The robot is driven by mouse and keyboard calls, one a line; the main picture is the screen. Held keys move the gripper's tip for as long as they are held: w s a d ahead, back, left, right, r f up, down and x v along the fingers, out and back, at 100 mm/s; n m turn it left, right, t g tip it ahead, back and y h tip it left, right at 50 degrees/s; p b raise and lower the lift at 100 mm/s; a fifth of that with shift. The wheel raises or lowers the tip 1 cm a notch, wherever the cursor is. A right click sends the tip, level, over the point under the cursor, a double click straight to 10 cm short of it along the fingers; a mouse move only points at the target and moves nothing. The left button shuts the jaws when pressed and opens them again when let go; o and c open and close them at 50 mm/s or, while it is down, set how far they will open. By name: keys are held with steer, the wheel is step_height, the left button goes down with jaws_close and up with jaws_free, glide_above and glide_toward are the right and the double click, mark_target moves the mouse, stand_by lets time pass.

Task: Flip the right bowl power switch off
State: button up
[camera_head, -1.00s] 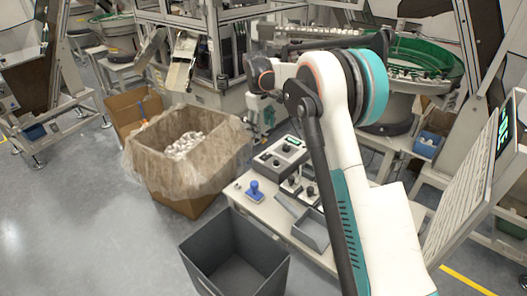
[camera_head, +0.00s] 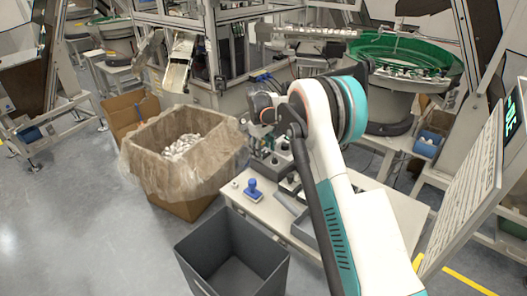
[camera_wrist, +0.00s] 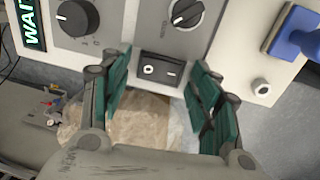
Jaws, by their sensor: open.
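A black rocker switch (camera_wrist: 158,70) marked O and I sits at the near edge of a grey control box (camera_wrist: 215,22) in the wrist view. My gripper (camera_wrist: 157,72) is open, with one green-padded finger on each side of the switch in the picture. I cannot tell whether the fingers touch the box, or whether this switch is the right bowl's. A black knob (camera_wrist: 75,17) and a dark selector knob (camera_wrist: 187,12) sit beyond it. In the head view my gripper hangs over the control boxes on the white table (camera_head: 268,205) and partly hides them.
A blue-handled stamp (camera_head: 253,190) stands on the table and shows in the wrist view (camera_wrist: 296,40). A lined carton (camera_head: 180,200) of white parts stands to the left. A dark open bin (camera_head: 205,265) stands in front. The green bowl feeder (camera_head: 440,85) is behind right.

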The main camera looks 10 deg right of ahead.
mark_target(264, 154)
steer(key=c, duration=1)
steer(key=shift+w+d+g+y+p, duration=0.1)
steer(key=shift+d+g+y+p, duration=0.05)
steer(key=shift+g+y+p, duration=0.45)
steer(key=shift+c, duration=0.2)
steer(key=o, duration=1)
steer(key=shift+o, duration=0.2)
steer(key=shift+r, duration=0.1)
step_height(264, 154, up, 12)
